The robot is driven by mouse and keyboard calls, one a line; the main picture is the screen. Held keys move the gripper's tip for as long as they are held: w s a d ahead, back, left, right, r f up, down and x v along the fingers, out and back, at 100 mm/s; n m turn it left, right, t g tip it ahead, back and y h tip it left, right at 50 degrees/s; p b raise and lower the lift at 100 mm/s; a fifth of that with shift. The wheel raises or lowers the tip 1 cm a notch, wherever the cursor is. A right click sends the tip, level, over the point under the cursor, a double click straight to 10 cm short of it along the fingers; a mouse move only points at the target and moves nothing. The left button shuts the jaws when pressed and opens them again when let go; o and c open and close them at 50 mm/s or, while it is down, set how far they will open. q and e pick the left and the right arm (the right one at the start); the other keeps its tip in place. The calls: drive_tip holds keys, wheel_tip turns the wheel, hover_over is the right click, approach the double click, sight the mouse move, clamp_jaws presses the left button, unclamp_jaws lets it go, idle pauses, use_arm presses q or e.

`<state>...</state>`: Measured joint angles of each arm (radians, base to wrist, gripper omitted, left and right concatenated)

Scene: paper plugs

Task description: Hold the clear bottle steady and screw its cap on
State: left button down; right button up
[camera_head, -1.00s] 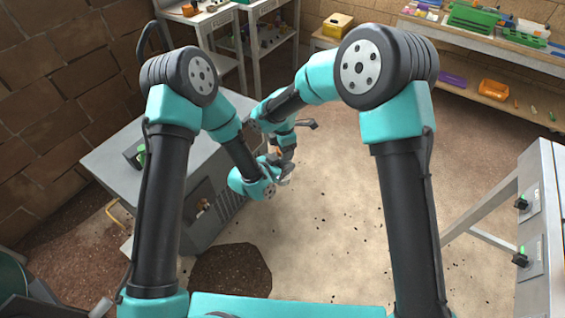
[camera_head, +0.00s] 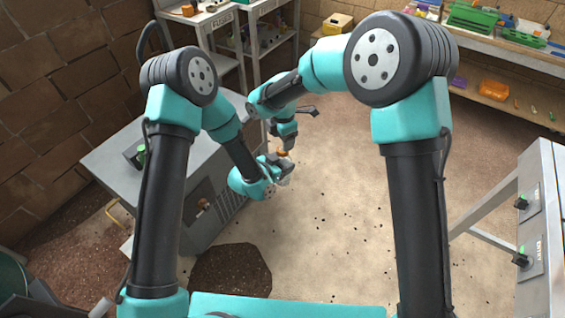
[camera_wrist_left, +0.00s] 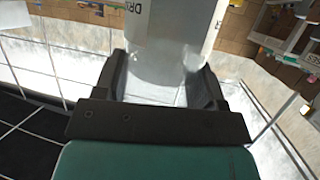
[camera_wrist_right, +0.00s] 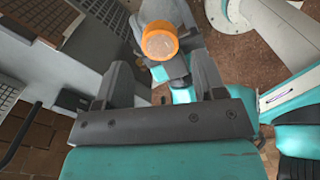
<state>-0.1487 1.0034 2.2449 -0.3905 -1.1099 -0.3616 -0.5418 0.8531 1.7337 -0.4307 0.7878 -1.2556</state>
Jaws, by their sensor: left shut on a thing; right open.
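The clear bottle (camera_wrist_left: 165,45) stands between the fingers of my left gripper (camera_wrist_left: 165,85), which is shut on its body. Part of a printed label shows on it. The orange cap (camera_wrist_right: 160,42) sits at the bottle's top end; how tightly it is seated cannot be told. In the head view the cap (camera_head: 284,153) is a small orange spot above my left gripper (camera_head: 280,166). My right gripper (camera_wrist_right: 162,75) is open and empty, with the cap in line with the gap between its fingers. In the head view the right gripper (camera_head: 284,143) is just above the cap.
A grey cabinet (camera_head: 135,190) stands left of the grippers. A shelf unit (camera_head: 240,45) is behind them, and a bench with bins (camera_head: 490,85) is at the back right. A white-framed stand (camera_head: 530,220) is at the right. The floor right of the grippers is clear.

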wheel_tip(320, 180, up, 3)
drive_tip(key=n, duration=0.5)
drive_tip(key=shift+r+n, duration=0.1)
drive_tip(key=shift+n, duration=0.3)
drive_tip(key=shift+f, duration=4.05)
drive_tip(key=c, duration=0.9)
drive_tip(key=m, duration=0.5)
drive_tip(key=shift+c, duration=0.2)
drive_tip(key=o, duration=1.1)
drive_tip(key=shift+r, duration=0.1)
